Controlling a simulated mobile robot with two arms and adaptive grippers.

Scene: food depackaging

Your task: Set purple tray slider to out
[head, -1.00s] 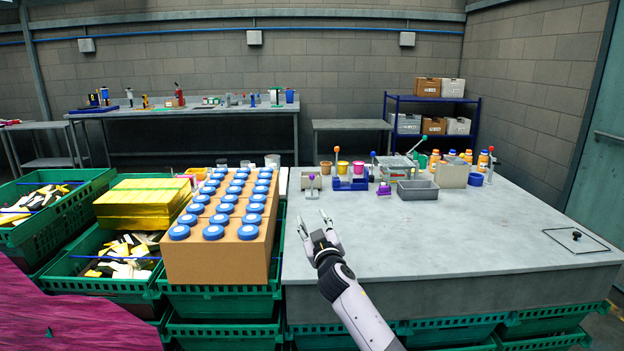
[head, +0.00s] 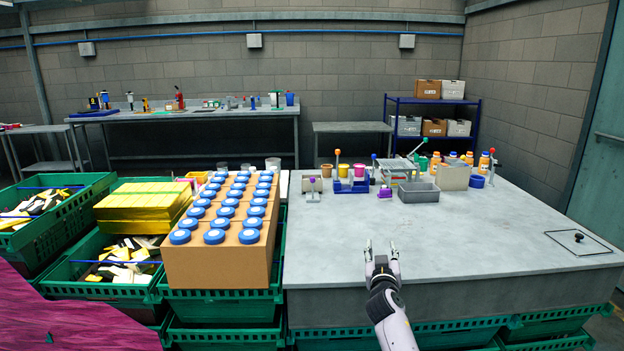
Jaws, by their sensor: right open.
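A small purple piece (head: 385,192) stands on the grey table (head: 470,235), just left of a grey bin. My left gripper is not in view.
A grey bin (head: 418,191), a blue fixture (head: 349,187) and several orange bottles line the table's back. A cardboard box with blue-lidded jars (head: 217,262) borders the table on the left. The table's middle is clear. A thin wire frame (head: 579,243) lies at right.

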